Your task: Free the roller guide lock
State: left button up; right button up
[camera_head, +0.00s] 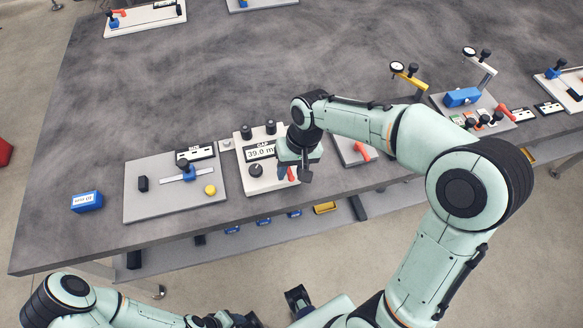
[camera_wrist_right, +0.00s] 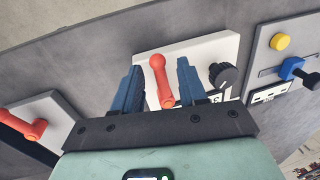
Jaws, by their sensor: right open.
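The roller guide lock appears to be the red lever (camera_head: 292,174) on a white panel (camera_head: 258,186) with a gap display (camera_head: 261,151) reading about 39.0. In the right wrist view the red lever (camera_wrist_right: 161,78) stands on the white panel (camera_wrist_right: 222,47), between the two blue fingers of my right gripper (camera_wrist_right: 160,68). The fingers are apart, with a gap on each side of the lever. In the head view my right gripper (camera_head: 290,183) hangs over the panel's right side and partly hides the lever. My left gripper (camera_head: 238,320) is low at the bottom edge, its fingers unclear.
A black knob (camera_head: 255,170) is left of the lever. A grey plate (camera_head: 150,205) with a blue slider (camera_head: 188,171) and yellow button (camera_head: 210,190) lies farther left. Another red-handled panel (camera_head: 348,146) stands close on the right. The table's middle is clear.

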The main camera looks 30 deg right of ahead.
grip_shut()
